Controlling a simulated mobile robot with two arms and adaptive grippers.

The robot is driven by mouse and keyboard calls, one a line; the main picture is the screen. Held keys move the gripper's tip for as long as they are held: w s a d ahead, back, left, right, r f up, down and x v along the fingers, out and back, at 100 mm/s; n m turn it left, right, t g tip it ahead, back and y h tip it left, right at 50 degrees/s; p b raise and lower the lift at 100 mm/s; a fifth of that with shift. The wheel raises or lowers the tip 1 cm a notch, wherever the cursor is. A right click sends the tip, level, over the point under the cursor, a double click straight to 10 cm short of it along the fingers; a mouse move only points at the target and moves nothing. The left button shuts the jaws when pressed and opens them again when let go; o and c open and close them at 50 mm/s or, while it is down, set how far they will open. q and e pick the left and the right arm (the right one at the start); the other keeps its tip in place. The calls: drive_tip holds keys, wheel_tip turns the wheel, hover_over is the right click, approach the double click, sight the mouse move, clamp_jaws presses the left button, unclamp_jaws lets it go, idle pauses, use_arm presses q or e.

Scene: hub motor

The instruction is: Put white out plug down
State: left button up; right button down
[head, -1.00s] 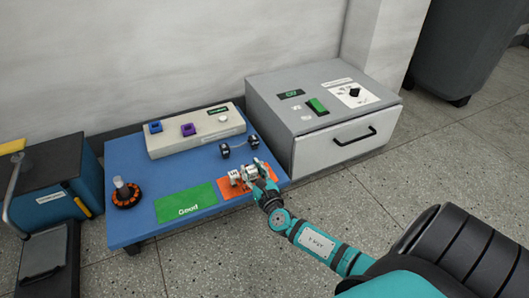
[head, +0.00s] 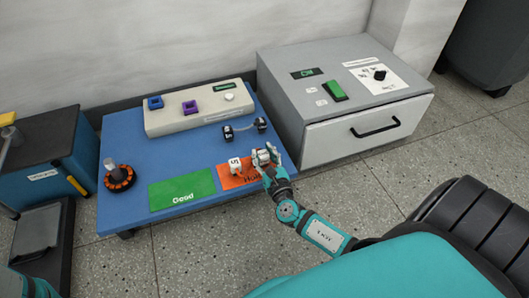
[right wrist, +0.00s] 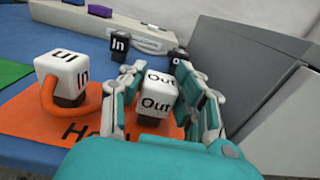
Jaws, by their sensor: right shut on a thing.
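My right gripper (head: 265,157) is shut on the white out plug (right wrist: 158,92), a white cube marked "Out" with a dark lower end. Its fingers stand on both sides of the plug in the right wrist view. The plug is upright over the right part of the orange mat (head: 228,183); I cannot tell whether it touches the mat. The white in plug (head: 235,165), with an orange cable loop, stands on the mat to the left, apart from the gripper. It also shows in the right wrist view (right wrist: 68,72). My left gripper is not in view.
Black plugs (head: 228,133) joined by a cable lie behind the mat on the blue table (head: 135,207). A green "Good" mat (head: 180,190), an orange-black motor (head: 118,178) and a beige tester (head: 200,112) are also there. A grey drawer box (head: 350,95) stands close on the right.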

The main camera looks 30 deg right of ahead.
drive_tip(key=shift+f, duration=0.15)
drive_tip(key=c, duration=1)
unclamp_jaws()
drive_tip(key=shift+o, duration=0.2)
